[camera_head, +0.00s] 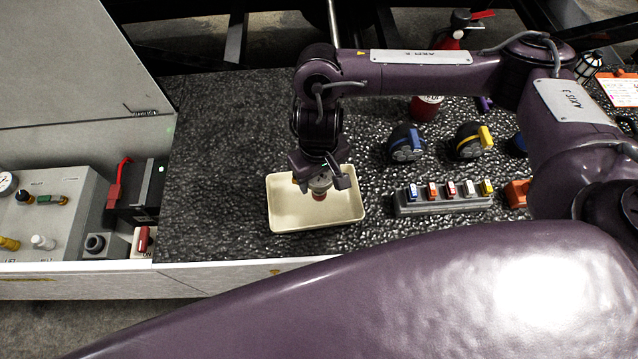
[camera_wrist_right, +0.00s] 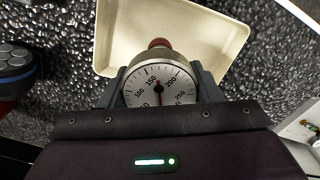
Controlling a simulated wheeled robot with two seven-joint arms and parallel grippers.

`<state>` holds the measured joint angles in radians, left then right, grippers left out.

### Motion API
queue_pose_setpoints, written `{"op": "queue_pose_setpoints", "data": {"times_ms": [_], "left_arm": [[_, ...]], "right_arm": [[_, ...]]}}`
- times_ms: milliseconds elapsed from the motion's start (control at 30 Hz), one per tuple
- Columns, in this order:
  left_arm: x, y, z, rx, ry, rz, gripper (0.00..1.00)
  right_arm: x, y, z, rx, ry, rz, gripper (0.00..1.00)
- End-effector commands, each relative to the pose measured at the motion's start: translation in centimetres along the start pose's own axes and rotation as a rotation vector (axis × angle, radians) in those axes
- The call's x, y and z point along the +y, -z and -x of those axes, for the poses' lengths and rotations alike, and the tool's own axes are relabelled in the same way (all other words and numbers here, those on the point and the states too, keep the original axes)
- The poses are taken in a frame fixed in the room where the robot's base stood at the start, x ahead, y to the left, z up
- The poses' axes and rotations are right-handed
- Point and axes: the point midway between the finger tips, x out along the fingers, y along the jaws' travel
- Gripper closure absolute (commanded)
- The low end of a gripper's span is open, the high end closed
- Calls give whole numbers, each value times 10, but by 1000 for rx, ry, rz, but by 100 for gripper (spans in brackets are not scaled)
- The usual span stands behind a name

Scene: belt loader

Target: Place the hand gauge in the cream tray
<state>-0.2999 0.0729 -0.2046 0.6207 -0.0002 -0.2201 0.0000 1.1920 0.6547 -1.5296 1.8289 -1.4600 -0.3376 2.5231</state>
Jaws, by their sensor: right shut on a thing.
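The hand gauge (camera_wrist_right: 158,86) has a round white dial with black numbers, a metal rim and a red end. My right gripper (camera_head: 321,181) is shut on it, with a finger on each side of the dial in the right wrist view (camera_wrist_right: 160,92). The gauge also shows in the head view (camera_head: 320,186), below the gripper and over the cream tray. The cream tray (camera_head: 285,218) is a shallow, empty rectangular tray on the dark speckled top. I cannot tell whether the gauge touches the tray floor. My left gripper is not in view.
A grey rack (camera_head: 443,207) with several coloured pieces stands right of the tray. A blue-banded device (camera_head: 405,144) and a yellow-banded device (camera_head: 470,141) sit behind it. A grey control panel (camera_head: 45,215) is at the left. The speckled top left of the tray (camera_head: 215,170) is clear.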

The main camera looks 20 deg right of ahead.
Motion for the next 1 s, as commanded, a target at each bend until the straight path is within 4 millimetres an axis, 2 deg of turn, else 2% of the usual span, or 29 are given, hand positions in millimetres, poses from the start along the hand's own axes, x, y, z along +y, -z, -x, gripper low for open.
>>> {"op": "queue_pose_setpoints", "data": {"times_ms": [300,667,700,833,1000], "left_arm": [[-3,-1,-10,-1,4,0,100],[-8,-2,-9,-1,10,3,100],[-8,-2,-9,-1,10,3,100],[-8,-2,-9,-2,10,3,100],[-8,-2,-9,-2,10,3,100]], "right_arm": [[0,0,-37,-1,1,-1,82],[0,0,-40,0,0,0,82],[0,0,-40,0,0,1,38],[0,0,-40,0,0,0,21],[0,0,-40,0,0,0,20]]}}
